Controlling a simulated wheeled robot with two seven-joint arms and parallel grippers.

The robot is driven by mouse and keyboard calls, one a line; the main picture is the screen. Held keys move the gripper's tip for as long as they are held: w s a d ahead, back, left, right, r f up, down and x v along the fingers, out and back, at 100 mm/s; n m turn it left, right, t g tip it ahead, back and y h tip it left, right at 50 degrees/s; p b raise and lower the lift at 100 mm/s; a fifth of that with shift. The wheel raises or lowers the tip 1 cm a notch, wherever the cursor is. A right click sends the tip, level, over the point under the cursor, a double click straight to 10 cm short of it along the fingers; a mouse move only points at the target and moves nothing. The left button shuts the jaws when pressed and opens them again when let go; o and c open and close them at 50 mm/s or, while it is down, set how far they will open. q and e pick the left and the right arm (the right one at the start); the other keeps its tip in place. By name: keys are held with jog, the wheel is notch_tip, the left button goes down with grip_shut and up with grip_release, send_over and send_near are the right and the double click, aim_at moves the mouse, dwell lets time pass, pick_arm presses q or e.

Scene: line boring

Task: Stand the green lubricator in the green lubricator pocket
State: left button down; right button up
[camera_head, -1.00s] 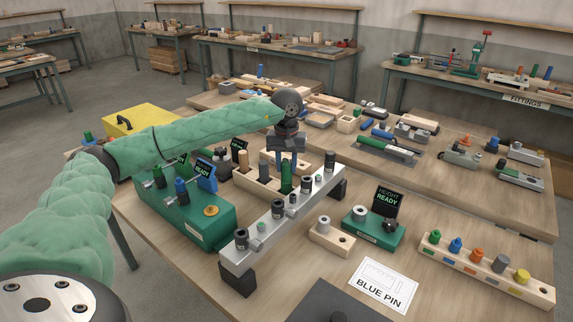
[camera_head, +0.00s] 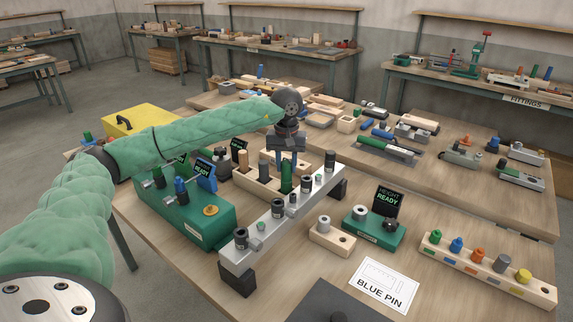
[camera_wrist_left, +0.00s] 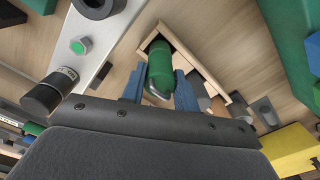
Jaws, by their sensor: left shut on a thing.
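The green lubricator (camera_head: 287,178) is a dark green cylinder standing about upright at the right end of the pale wooden tray (camera_head: 249,183), behind the long metal bar. My left gripper (camera_head: 288,161) points down with its blue fingers shut on the lubricator's upper part. In the left wrist view the lubricator (camera_wrist_left: 160,68) sits between the blue fingers, its far end at an opening by the tray's wooden rim (camera_wrist_left: 203,52). I cannot tell whether its base touches the bottom. My right gripper is not in view.
The metal bar (camera_head: 272,225) with several dark cylinders stands close in front of the tray. A green fixture (camera_head: 205,220) with a blue READY display is at left. A small green block (camera_head: 373,233) and a row of coloured pins (camera_head: 486,268) are at right.

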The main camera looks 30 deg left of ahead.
pick_arm(q)
jog(key=shift+f+b, duration=0.65)
grip_release()
dwell(0.4)
jog(key=shift+r, duration=0.1)
jog(key=shift+r+p, duration=1.5)
jog(key=shift+r, duration=2.9)
